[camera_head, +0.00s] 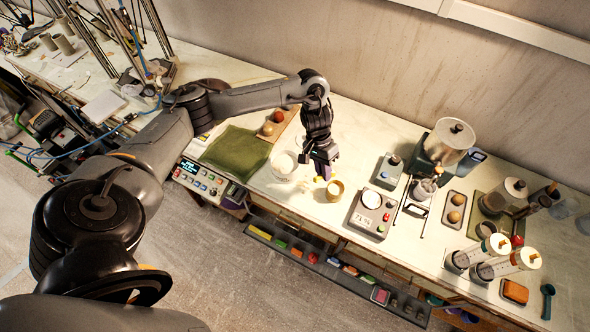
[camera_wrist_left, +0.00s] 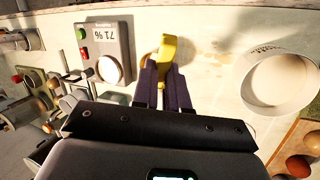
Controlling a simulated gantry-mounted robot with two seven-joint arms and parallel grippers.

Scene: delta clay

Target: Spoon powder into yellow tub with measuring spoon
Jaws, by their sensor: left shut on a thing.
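The small yellow tub (camera_head: 335,192) stands on the bench, between the white tub and the scale. My left gripper (camera_head: 326,172) is at its side, with purple fingers pointing down. In the left wrist view the fingers (camera_wrist_left: 165,88) are closed on the yellow tub (camera_wrist_left: 168,48), and they hide part of it. A white tub (camera_head: 284,165) with a pale inside stands to the left; it also shows in the left wrist view (camera_wrist_left: 282,82). My right gripper is not in view.
A scale (camera_head: 372,213) with a round white plate stands right of the yellow tub. A green cloth (camera_head: 236,151) lies left. The bench's front edge runs close by the tub.

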